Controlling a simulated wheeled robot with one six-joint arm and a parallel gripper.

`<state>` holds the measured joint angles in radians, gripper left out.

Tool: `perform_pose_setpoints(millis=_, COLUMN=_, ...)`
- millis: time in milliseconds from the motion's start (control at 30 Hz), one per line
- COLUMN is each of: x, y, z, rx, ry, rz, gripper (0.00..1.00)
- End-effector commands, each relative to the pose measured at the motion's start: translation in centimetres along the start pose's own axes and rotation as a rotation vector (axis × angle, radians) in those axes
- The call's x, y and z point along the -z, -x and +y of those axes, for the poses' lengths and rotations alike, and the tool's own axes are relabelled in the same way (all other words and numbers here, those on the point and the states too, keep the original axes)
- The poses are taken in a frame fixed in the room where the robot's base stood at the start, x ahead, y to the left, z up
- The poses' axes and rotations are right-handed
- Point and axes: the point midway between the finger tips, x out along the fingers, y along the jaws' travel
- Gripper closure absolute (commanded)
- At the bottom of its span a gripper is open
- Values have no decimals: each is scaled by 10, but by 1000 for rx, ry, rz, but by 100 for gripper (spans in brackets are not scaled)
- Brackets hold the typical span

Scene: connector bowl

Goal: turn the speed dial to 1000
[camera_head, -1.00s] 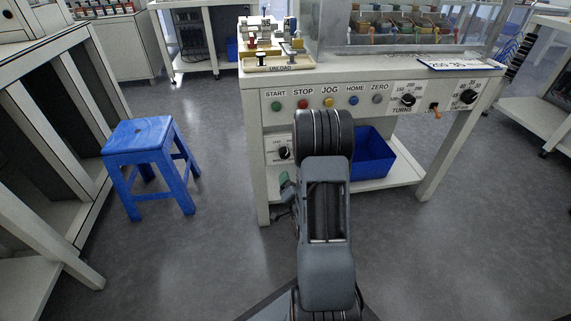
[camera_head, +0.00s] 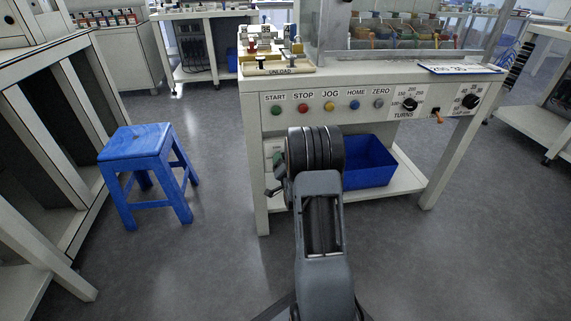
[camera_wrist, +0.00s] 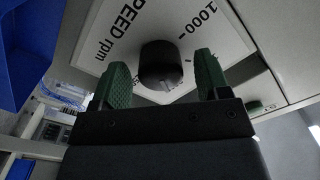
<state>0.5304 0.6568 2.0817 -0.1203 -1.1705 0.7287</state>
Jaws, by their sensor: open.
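The speed dial (camera_wrist: 160,66) is a round black knob on a white plate (camera_wrist: 222,42) printed "SPEED rpm" and "1000" in the wrist view. My gripper (camera_wrist: 163,75) is open. Its two green fingers stand on either side of the knob, with a gap visible between the knob and each finger. I cannot tell whether the fingertips reach past the knob's face. In the head view my arm hides the dial, and my gripper (camera_head: 278,172) shows only partly beside the wrist.
The machine's front panel carries START, STOP, JOG, HOME and ZERO buttons (camera_head: 329,106). A TURNS dial (camera_head: 409,104) and another dial (camera_head: 470,101) sit further right. A blue bin (camera_head: 368,162) is on the lower shelf. A blue stool (camera_head: 137,142) stands left, with clear floor between.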

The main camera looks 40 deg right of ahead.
Motion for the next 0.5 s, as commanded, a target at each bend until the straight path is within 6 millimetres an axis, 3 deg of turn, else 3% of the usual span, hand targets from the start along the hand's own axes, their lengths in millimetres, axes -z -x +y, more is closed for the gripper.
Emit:
perform_pose_setpoints(millis=300, x=0, y=-1, z=0, rx=0, ry=0, rz=0, gripper=32)
perform_pose_setpoints(millis=500, x=0, y=-1, z=0, rx=0, ry=0, rz=0, gripper=51)
